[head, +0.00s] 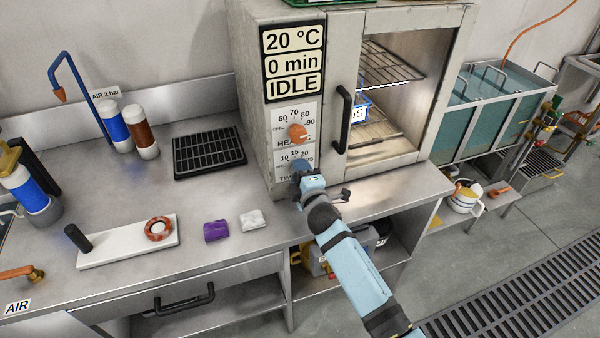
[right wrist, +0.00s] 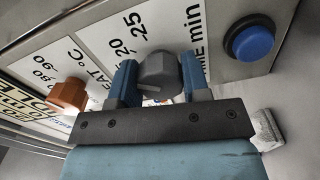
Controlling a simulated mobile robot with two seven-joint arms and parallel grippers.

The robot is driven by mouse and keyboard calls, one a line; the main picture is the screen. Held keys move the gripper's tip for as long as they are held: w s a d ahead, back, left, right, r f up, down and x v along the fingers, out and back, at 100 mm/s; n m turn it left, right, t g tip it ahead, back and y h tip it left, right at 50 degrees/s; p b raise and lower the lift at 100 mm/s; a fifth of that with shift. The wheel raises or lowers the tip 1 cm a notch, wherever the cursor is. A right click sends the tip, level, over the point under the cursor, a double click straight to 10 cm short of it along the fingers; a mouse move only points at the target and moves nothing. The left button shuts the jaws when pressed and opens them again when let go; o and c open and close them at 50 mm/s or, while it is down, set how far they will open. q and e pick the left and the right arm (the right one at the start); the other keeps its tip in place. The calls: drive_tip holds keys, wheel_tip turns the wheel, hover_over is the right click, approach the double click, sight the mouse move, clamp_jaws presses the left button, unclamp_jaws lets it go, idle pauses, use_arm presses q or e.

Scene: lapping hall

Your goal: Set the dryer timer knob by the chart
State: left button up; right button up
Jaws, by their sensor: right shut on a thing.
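The dryer (head: 345,60) stands on the bench. Its display (head: 293,63) reads 20 °C, 0 min, IDLE. Below it are the orange heat knob (head: 297,132) and the timer scale (head: 291,157), partly covered by my right gripper. In the right wrist view the grey timer knob (right wrist: 158,74) sits between the blue fingers of my right gripper (right wrist: 156,85), which is shut on it. I cannot read the knob's exact setting. The orange heat knob (right wrist: 68,95) and a blue push button (right wrist: 252,40) flank it there. I cannot make out a chart. My left gripper is not in view.
On the bench are a black grid tray (head: 209,152), two bottles (head: 140,131), a purple block (head: 216,231), a white block (head: 252,219) and a white board (head: 130,252) with an orange ring. The dryer's black handle (head: 343,119) stands out right of the knobs.

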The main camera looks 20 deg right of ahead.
drive_tip(key=shift+f+m, duration=0.1)
drive_tip(key=shift+m, duration=0.6)
drive_tip(key=o, duration=0.9)
drive_tip(key=shift+o, duration=0.2)
drive_tip(key=s, duration=1.4)
drive_tip(key=shift+d, duration=0.25)
